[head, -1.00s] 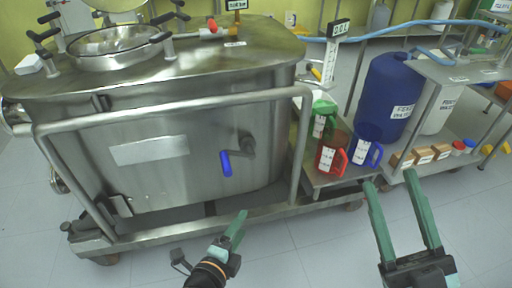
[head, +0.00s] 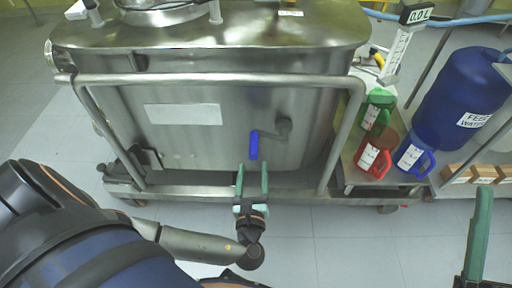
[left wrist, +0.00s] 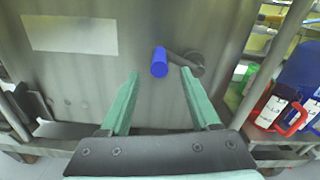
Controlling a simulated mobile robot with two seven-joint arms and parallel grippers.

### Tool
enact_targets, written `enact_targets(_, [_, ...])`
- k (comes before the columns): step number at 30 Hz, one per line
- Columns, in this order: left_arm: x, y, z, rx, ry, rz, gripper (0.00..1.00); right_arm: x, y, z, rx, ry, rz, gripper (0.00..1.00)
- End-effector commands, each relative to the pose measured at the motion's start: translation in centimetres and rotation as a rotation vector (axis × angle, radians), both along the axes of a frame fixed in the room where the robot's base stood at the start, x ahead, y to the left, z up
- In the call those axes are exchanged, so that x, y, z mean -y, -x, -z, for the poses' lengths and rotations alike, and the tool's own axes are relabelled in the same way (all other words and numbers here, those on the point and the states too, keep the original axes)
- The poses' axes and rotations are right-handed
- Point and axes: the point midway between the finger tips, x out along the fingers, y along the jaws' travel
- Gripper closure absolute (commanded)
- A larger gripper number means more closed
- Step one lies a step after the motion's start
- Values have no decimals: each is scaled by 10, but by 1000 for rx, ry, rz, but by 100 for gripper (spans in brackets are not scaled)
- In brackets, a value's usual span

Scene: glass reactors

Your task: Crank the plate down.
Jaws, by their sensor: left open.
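The crank is a grey arm with a hub (head: 283,128) on the front wall of the steel vessel (head: 215,130) and a blue handle (head: 254,146) that hangs at its left end. In the left wrist view the blue handle (left wrist: 159,62) lies beyond and between my fingertips. My left gripper (head: 252,168) is open and empty, just below the handle and apart from it. My right gripper (head: 480,235) shows only in part at the lower right edge, with one green finger visible. No plate that the crank moves can be made out.
A steel frame rail (head: 220,79) runs across the vessel's front. To the right, a low shelf holds green (head: 376,108), red (head: 374,158) and blue (head: 415,152) jugs. A blue drum (head: 462,98) stands behind. The floor (head: 340,245) in front is clear.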

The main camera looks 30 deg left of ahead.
Motion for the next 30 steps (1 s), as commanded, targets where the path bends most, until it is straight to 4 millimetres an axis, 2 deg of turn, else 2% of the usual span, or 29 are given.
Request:
enact_targets(1, [-7, -11, 1, 5, -3, -1, 37, -1, 5, -1, 30, 1, -8, 48])
enact_targets(6, [-25, -40, 2, 4, -1, -1, 37, -1, 3, 10, 13, -7, -17, 48])
enact_targets(12, [-38, -62, 1, 1, 0, -1, 37, -2, 3, 17, 5, -15, -25, 48])
enact_targets(25, [-42, -69, 0, -1, 3, 0, 38, -2, 2, 17, 1, -17, -27, 48])
enact_targets(30, [-42, -69, 0, -1, 3, -1, 57, -2, 2, 17, 2, -17, -27, 48])
